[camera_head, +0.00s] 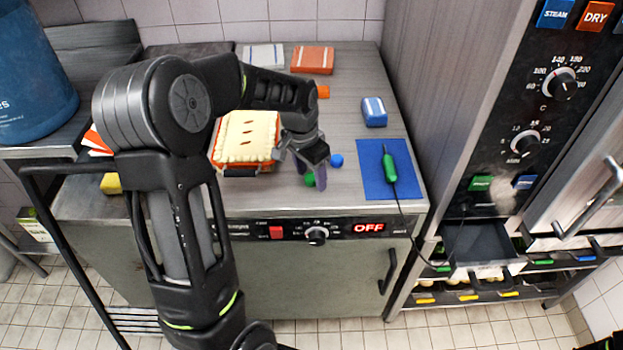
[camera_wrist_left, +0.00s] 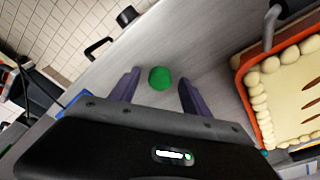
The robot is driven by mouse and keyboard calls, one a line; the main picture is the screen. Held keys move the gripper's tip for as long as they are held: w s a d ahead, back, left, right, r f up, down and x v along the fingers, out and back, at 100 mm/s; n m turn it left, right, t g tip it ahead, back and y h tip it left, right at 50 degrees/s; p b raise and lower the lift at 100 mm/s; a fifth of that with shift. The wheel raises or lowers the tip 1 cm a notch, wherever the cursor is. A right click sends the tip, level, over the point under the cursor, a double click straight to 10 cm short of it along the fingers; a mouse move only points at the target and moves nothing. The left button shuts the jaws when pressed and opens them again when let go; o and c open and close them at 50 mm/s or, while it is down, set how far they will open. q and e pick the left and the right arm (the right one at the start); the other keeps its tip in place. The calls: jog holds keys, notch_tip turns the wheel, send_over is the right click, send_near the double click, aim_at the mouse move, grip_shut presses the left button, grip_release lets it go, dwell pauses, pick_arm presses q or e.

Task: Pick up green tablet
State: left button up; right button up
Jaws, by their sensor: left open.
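The green tablet (camera_head: 310,180) is a small round green piece on the steel counter, near its front edge. In the wrist view the green tablet (camera_wrist_left: 160,78) lies between the tips of my left gripper's two fingers, with a gap on each side. My left gripper (camera_head: 309,175) points down over the tablet and is open and empty; its purple fingers also show in the wrist view (camera_wrist_left: 158,88). The head view shows the tablet partly hidden by the fingers.
A blue mat (camera_head: 373,178) with a green corded probe (camera_head: 389,167) lies to the right. A blue-white block (camera_head: 374,112) sits behind the mat.

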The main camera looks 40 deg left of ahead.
aim_at(311, 177)
pick_arm(q)
jog(key=shift+c, duration=0.2)
grip_shut()
dwell(0.3)
notch_tip(311, 177, up, 10)
jog(key=b, duration=0.1)
dwell(0.5)
